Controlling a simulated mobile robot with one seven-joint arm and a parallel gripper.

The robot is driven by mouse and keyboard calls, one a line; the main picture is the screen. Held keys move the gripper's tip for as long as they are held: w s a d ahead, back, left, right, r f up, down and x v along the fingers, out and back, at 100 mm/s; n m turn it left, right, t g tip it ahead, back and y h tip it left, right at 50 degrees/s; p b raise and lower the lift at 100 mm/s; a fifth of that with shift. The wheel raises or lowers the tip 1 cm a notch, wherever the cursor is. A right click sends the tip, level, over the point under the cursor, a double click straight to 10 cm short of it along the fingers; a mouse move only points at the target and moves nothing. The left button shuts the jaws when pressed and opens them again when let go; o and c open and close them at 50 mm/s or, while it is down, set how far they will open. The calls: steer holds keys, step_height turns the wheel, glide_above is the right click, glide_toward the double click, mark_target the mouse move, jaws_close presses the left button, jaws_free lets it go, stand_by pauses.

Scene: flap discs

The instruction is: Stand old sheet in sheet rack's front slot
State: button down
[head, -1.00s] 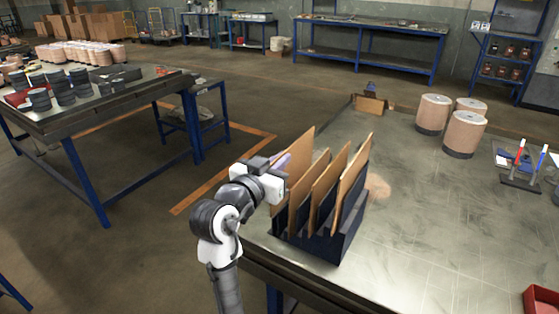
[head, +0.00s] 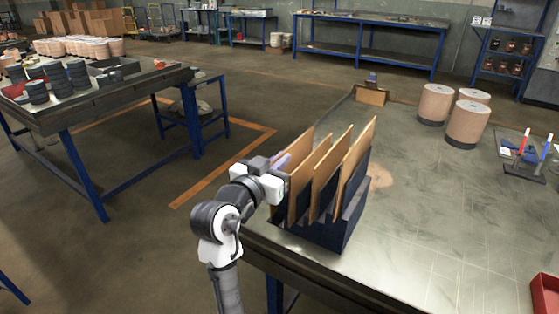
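The sheet rack (head: 343,235) is a dark slotted stand near the left edge of the table in front of me. Several thin tan sheets stand in it, leaning, such as the rightmost sheet (head: 358,155). The old sheet (head: 300,174), tan like the others, is the leftmost one, upright and slightly tilted at the rack's left end. My gripper (head: 282,180) is at its left edge and appears shut on it; the fingertips are mostly hidden. The old sheet's lower edge is close to the rack's left end; I cannot tell whether it is inside a slot.
Wrapped drums (head: 467,123) stand at the back right of the table (head: 425,215). A small holder with pens (head: 524,165) and a red bin (head: 546,294) are at the right. A cardboard piece (head: 371,95) is at the far edge. The table's middle is clear.

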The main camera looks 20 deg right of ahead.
steer(key=shift+f+b, duration=1.45)
steer(key=shift+f, duration=0.45)
steer(key=c, duration=1.6)
jaws_free()
steer(key=shift+o, duration=0.2)
